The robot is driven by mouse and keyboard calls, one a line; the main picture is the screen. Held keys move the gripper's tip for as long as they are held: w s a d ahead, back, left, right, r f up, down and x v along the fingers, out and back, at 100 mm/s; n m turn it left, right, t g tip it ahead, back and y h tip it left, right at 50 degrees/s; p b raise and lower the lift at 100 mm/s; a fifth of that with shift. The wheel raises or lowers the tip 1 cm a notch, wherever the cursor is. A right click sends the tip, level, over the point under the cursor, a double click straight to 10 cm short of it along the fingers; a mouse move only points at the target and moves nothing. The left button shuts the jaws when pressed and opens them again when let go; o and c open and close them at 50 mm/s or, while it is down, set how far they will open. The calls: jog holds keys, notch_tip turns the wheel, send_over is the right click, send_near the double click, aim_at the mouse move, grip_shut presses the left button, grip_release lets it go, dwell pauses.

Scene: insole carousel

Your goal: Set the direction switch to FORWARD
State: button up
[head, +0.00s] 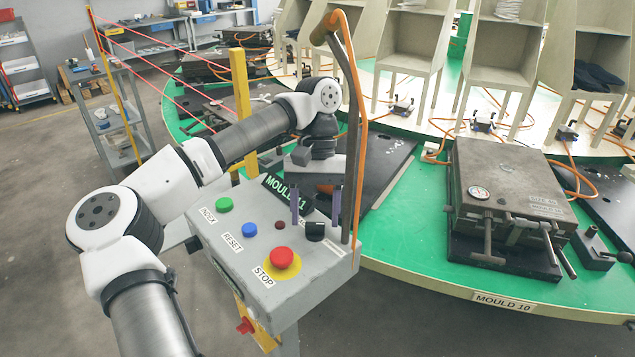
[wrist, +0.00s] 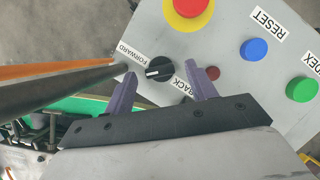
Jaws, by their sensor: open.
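The direction switch is a black round knob (wrist: 160,69) with a white mark, on the grey control box (head: 228,262). In the wrist view its FORWARD label (wrist: 132,53) is at the knob's upper left and its BACK label at its lower right, partly hidden by a finger. The white mark lies on the knob's left part; its exact setting is hard to tell. The knob (head: 314,232) also shows in the head view. My gripper (head: 315,212) is open with purple fingers, one on each side above the knob, holding nothing. Contact with the knob cannot be told.
The box carries a red STOP button (head: 282,258), a blue RESET button (head: 249,230), a green INDEX button (head: 224,204) and a small dark red lamp (head: 280,225). A dark post with an orange cable (head: 357,130) rises close beside my gripper. The green carousel (head: 420,240) stands behind.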

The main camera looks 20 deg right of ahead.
jog(key=v, duration=0.4)
jog(key=shift+w+d+r, duration=0.1)
jog(key=shift+w+r, duration=0.05)
jog(key=shift+w, duration=0.05)
jog(key=w+d+p, duration=0.2)
jog(key=w+d, duration=0.3)
jog(key=w, duration=0.5)
jog(key=shift+w, duration=0.15)
